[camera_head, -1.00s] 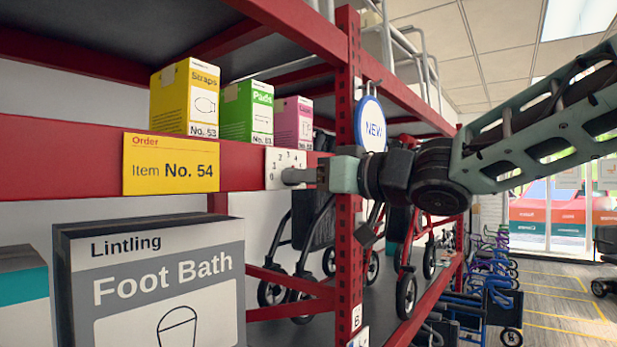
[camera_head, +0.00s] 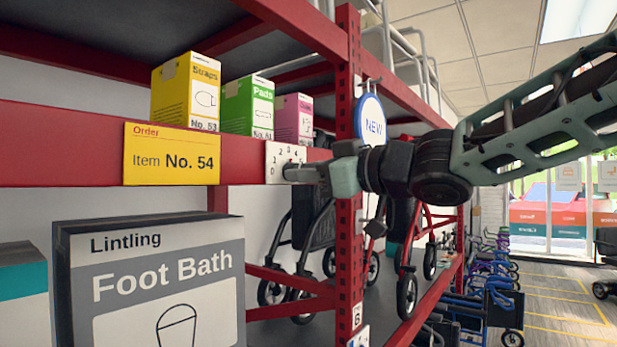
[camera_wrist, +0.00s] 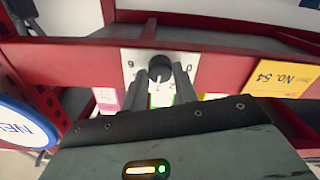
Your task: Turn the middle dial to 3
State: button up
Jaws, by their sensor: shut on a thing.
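One dial shows, a dark round knob (camera_wrist: 160,70) on a white numbered plate (camera_head: 277,155) fixed to the red shelf beam. My gripper (camera_head: 293,172) reaches in from the right and is shut on the knob, its two fingers on either side of it in the wrist view (camera_wrist: 172,84). The fingers hide the knob in the head view and part of the plate's numbers in the wrist view. The knob's exact setting cannot be read.
A yellow order card (camera_head: 171,155) reading Item No. 54 is on the beam left of the plate. Yellow, green and pink boxes (camera_head: 248,106) stand above. A red post (camera_head: 347,230) and a round NEW sign (camera_head: 370,121) are close to my gripper. A Foot Bath box (camera_head: 150,280) stands below.

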jog(key=shift+n, duration=0.8)
jog(key=o, duration=1)
jog(key=shift+c, duration=0.2)
jog(key=p+v, duration=0.6)
jog(key=v, duration=1.1)
jog(key=shift+p, duration=0.35)
jog(key=shift+s+d, duration=0.15)
jog(key=shift+d, duration=0.05)
